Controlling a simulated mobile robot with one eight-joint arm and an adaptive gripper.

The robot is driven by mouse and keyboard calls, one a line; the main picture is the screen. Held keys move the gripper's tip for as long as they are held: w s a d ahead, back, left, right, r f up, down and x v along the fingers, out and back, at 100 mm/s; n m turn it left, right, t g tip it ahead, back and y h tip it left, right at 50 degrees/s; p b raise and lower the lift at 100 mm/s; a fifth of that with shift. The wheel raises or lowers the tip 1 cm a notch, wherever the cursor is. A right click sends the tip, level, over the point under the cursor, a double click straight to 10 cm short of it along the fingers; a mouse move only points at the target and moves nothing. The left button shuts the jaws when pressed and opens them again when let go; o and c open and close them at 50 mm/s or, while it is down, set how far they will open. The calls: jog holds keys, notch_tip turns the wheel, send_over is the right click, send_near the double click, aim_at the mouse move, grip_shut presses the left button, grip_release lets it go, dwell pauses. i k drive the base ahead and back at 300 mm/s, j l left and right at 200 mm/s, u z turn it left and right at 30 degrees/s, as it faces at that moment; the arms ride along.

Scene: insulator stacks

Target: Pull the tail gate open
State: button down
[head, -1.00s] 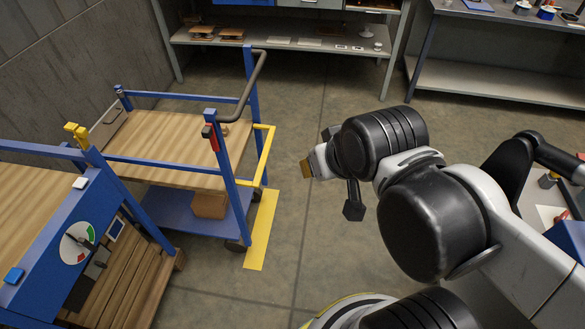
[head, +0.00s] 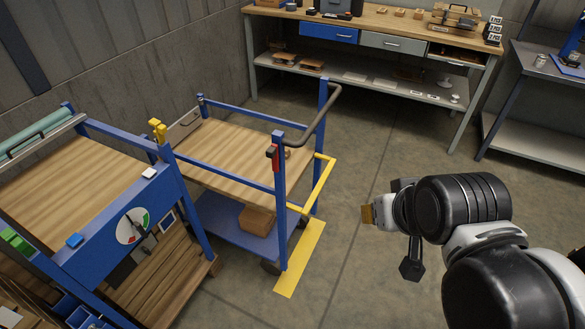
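A blue-framed cart (head: 235,172) with a wooden deck stands left of centre. A yellow bar frame (head: 322,187) juts out from its right end, between two blue posts; it appears to be the tail gate, but I cannot be sure. A red latch-like part (head: 273,156) sits on the near post, and a dark curved handle (head: 322,118) runs between the post tops. My gripper (head: 368,213) is to the right of the yellow frame, apart from it and touching nothing visible. Its fingers are too small and edge-on to show whether they are open.
A brown box (head: 257,221) lies on the cart's lower shelf. A yellow strip (head: 301,262) marks the floor beside the cart. A blue bench with a dial (head: 132,226) stands at the left. A workbench (head: 392,30) is at the back. Floor between cart and arm is clear.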

aim_at(178, 130)
jog(key=i+j, duration=0.5)
jog(key=j, duration=0.2)
jog(key=i+j+u, duration=0.1)
jog(key=i+j, duration=0.4)
jog(key=j, duration=0.15)
jog(key=i+j, duration=0.5)
jog(key=j, duration=0.15)
